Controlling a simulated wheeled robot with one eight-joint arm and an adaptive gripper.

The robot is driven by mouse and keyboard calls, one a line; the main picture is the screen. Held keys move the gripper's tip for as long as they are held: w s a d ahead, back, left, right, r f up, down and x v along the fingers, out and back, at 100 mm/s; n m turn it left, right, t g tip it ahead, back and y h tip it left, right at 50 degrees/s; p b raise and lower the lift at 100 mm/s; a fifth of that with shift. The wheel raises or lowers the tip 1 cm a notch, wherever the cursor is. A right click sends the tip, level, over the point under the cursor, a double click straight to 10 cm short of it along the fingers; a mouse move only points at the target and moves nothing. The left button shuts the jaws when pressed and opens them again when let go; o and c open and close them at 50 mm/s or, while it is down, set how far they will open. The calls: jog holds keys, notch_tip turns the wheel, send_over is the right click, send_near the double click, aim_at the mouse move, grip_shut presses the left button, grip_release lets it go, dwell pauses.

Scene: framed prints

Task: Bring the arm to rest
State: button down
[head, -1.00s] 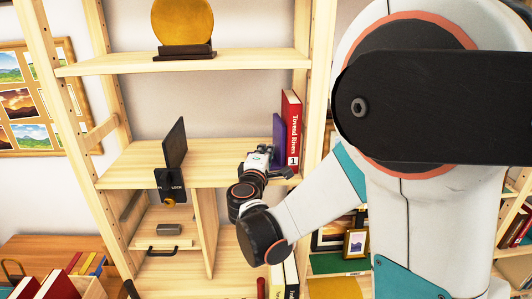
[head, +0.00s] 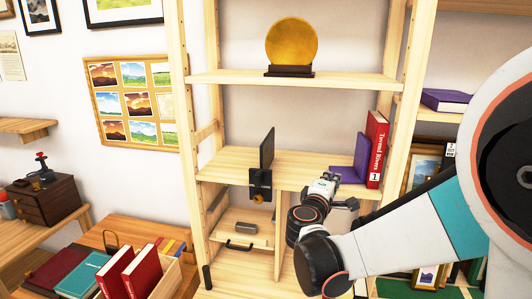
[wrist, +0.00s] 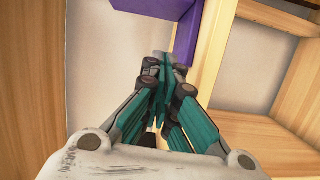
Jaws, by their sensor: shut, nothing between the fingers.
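My gripper (head: 328,181) is in front of the wooden bookshelf (head: 222,160), near the front edge of its middle shelf. In the wrist view its teal fingers (wrist: 163,82) are drawn together with nothing between them. My white and teal arm reaches in from the right of the head view, bent at a dark joint below the gripper. A purple bookend (head: 361,152) and an upright red book (head: 376,150) stand on the middle shelf just behind and right of the gripper. The purple bookend also shows at the top of the wrist view (wrist: 187,38).
A dark upright panel (head: 267,148) and a black lock piece (head: 260,184) are left of the gripper. A gold disc (head: 292,42) stands on the shelf above. A low table with red books (head: 140,272) is at lower left. A board of prints (head: 131,103) hangs on the wall.

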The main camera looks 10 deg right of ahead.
jog(key=s+d+f+m+g+y+b, duration=0.1)
jog(key=s+f+m+g, duration=0.15)
jog(key=s, duration=0.45)
jog(key=s+d+f+m+g+y+b, duration=0.1)
jog(key=s+d+f+m+g+y, duration=0.1)
jog(key=s+m, duration=0.35)
jog(key=s+a+f+m+g+y+b, duration=0.1)
jog(key=s+a+f+y, duration=0.2)
jog(key=s, duration=0.6)
jog(key=s+a+f+m+g+y+b, duration=0.2)
jog(key=s+a+f, duration=0.3)
jog(key=s, duration=0.5)
jog(key=shift+a+f+y, duration=0.3)
jog(key=shift+a+y, duration=0.3)
jog(key=shift+y, duration=0.2)
